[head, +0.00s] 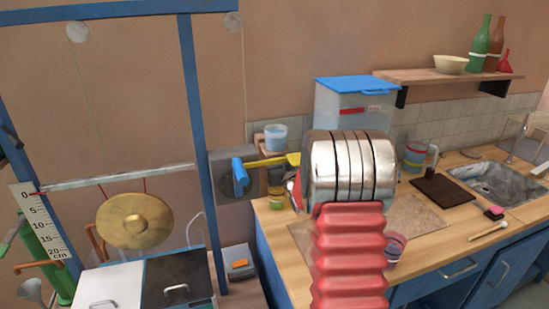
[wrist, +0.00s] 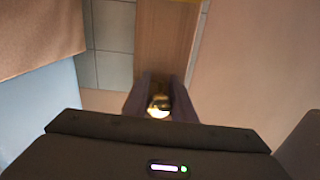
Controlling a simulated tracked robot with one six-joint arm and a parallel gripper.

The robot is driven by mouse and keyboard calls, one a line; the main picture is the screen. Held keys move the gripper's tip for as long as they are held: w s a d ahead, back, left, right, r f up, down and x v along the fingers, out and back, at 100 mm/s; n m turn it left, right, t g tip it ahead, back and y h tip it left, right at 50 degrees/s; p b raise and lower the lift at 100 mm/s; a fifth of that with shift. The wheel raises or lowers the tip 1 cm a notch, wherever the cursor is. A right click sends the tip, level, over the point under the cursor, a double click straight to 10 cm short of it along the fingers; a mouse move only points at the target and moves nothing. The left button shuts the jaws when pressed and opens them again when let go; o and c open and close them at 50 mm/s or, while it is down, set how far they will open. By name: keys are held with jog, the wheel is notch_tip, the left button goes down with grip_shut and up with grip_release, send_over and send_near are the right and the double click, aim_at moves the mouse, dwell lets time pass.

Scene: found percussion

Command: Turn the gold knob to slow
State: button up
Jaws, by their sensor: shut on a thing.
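In the wrist view my gripper (wrist: 161,90) has its two dark fingers closed around a small shiny gold piece, the gold knob (wrist: 159,103). Only part of the knob shows, low between the fingers, with a bright glint on it. Its pointer or any slow mark cannot be made out. In the head view my silver and red arm stands in front of the counter, and neither my gripper nor the knob can be made out there.
A wooden counter (head: 468,228) carries a dark board (head: 443,190) and a sink (head: 497,182). A blue-lidded bin (head: 345,103) stands behind my arm. At left, a gong (head: 135,220) hangs in a blue frame (head: 199,130), beside a grey box with a blue lever (head: 240,177).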

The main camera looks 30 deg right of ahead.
dwell(0.3)
jog(key=o, duration=1)
jog(key=shift+s, duration=0.15)
jog(key=v, duration=1.3)
jog(key=shift+s+a, duration=0.1)
jog(key=shift+s, duration=0.15)
jog(key=shift+f, duration=0.15)
